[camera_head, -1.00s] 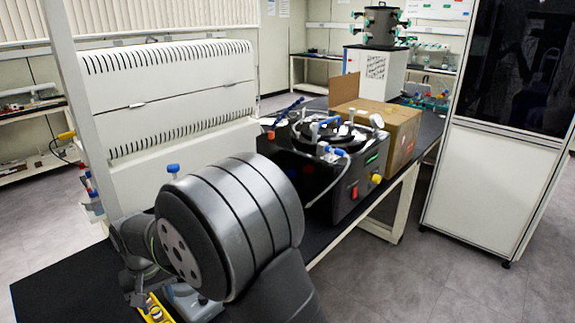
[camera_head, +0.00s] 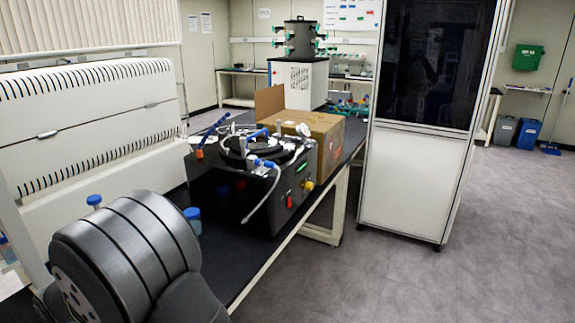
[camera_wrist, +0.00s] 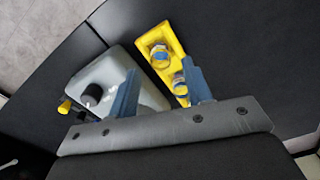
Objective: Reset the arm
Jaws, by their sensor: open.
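My gripper (camera_wrist: 160,85) shows in the wrist view with its two blue fingers apart and nothing seen between them. Past the fingers are a pale grey device with a black knob (camera_wrist: 92,95) and a yellow holder (camera_wrist: 160,40) with round blue-and-clear items in it, on a dark surface. I cannot tell the gap between them and the fingertips. In the head view a dark ribbed part of my arm fills the lower left, and my gripper is not seen there.
A black apparatus (camera_head: 285,215) with tubes and a red switch stands on the black bench, before a cardboard box (camera_head: 330,145). A white slotted unit (camera_head: 95,145) is at left. A tall cabinet (camera_head: 412,185) stands right of the bench. Grey floor (camera_head: 500,260) is open at lower right.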

